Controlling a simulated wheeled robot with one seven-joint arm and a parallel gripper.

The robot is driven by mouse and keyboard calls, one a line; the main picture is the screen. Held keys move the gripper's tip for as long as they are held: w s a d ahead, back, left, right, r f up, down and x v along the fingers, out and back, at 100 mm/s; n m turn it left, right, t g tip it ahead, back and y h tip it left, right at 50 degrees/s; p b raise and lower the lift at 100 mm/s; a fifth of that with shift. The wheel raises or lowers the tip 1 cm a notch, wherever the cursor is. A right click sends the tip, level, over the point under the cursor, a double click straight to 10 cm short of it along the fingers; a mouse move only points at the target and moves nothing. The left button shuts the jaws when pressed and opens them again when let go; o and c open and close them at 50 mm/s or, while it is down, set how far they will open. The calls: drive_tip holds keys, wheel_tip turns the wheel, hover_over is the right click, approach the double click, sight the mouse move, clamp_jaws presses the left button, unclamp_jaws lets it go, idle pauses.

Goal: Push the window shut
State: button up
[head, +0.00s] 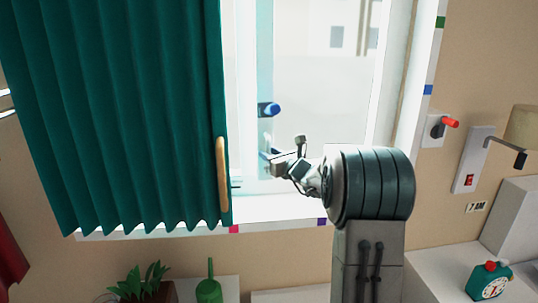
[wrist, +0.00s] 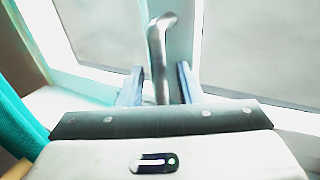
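The window (head: 265,60) has a white frame and a pale vertical sash edge, which also shows in the wrist view (wrist: 183,40). A blue handle (head: 268,109) sticks out from that edge in the head view. In the wrist view a bent, shiny handle (wrist: 158,50) runs down between the fingers. My gripper (head: 274,160) is in front of the window, just below the blue handle in the head view. Its fingers (wrist: 158,88) are apart, with visible gaps on both sides of the handle. Whether either finger touches the handle or sash I cannot tell.
A green curtain (head: 110,110) with a wooden grip (head: 222,175) covers the left side. The white sill (head: 280,208) runs below. At right are a red-tipped wall knob (head: 450,123), a switch plate (head: 472,160) and a clock (head: 490,281). A plant (head: 142,285) stands lower left.

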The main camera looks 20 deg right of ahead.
drive_tip(key=b+v, duration=0.2)
drive_tip(key=v, duration=1)
drive_tip(key=shift+s, duration=0.3)
